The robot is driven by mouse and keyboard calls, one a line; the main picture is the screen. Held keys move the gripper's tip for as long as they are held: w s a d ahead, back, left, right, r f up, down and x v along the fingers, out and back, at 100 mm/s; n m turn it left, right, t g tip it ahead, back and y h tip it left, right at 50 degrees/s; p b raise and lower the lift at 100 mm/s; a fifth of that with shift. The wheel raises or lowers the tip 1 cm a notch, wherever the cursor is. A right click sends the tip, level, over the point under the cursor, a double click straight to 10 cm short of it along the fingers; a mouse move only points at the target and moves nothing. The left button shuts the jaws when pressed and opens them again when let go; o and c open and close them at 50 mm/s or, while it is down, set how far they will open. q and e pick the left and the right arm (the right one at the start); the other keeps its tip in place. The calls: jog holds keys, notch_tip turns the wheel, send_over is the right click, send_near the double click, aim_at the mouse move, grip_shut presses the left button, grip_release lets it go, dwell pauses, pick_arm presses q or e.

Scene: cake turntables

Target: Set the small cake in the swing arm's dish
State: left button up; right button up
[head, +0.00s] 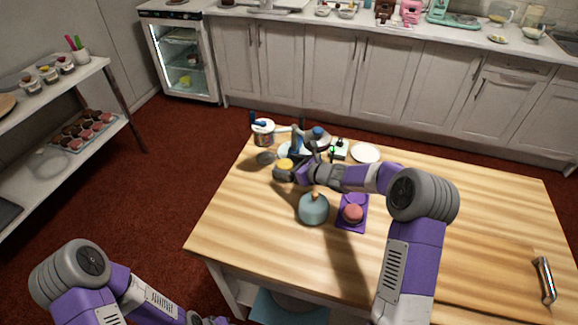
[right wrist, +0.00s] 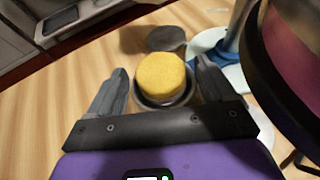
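A small round yellow cake (right wrist: 160,74) sits in a shallow dark grey dish (right wrist: 165,99) in the right wrist view. In the head view the cake (head: 285,163) is near the table's back left. My right gripper (right wrist: 160,85) is open. Its two fingers stand on either side of the cake and dish, with gaps visible. Whether the dish hangs from an arm is hidden. A blue post (head: 297,140) on a pale base stands just behind. My left gripper (head: 205,320) barely shows at the bottom edge of the head view.
A flat dark disc (head: 265,157) lies left of the cake. The table's right side is mostly clear.

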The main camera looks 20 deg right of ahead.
jog(key=shift+r, duration=0.15)
jog(key=p+v, duration=0.2)
jog(key=v, duration=0.8)
jog(key=shift+s+d+r, duration=0.2)
jog(key=shift+s+d+r+p, duration=0.2)
jog(key=shift+s+d+p, duration=0.15)
jog(key=shift+s, duration=0.25)
